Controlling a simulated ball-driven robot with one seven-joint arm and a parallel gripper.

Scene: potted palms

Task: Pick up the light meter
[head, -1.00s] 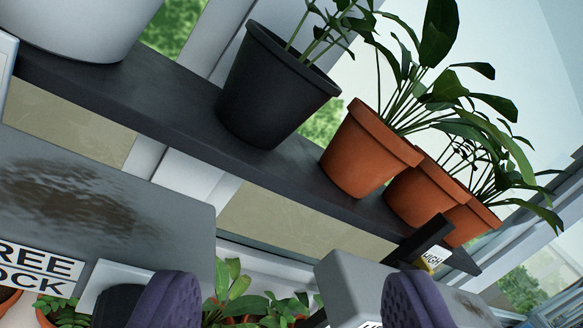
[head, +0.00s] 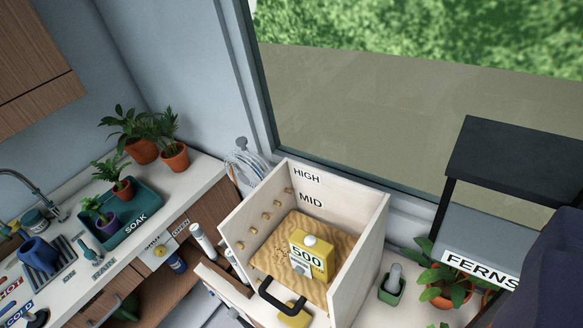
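The light meter (head: 309,262), a yellow box with a white dome on top and "500" on its face, stands on a tan, wavy-topped board (head: 285,240) inside an open pale wooden box (head: 362,258). The box wall is marked HIGH and MID. A dark handle (head: 280,297) is at the board's front edge, in front of the meter. Only a dark purple part, which looks like one finger of my gripper (head: 550,270), shows at the right edge, well apart from the meter. The other finger is out of frame, so the opening cannot be judged.
A counter with a teal SOAK tray (head: 132,218) of potted plants and a sink area is at the left. A FERNS shelf (head: 490,240) with a black top stands at the right. A window is behind.

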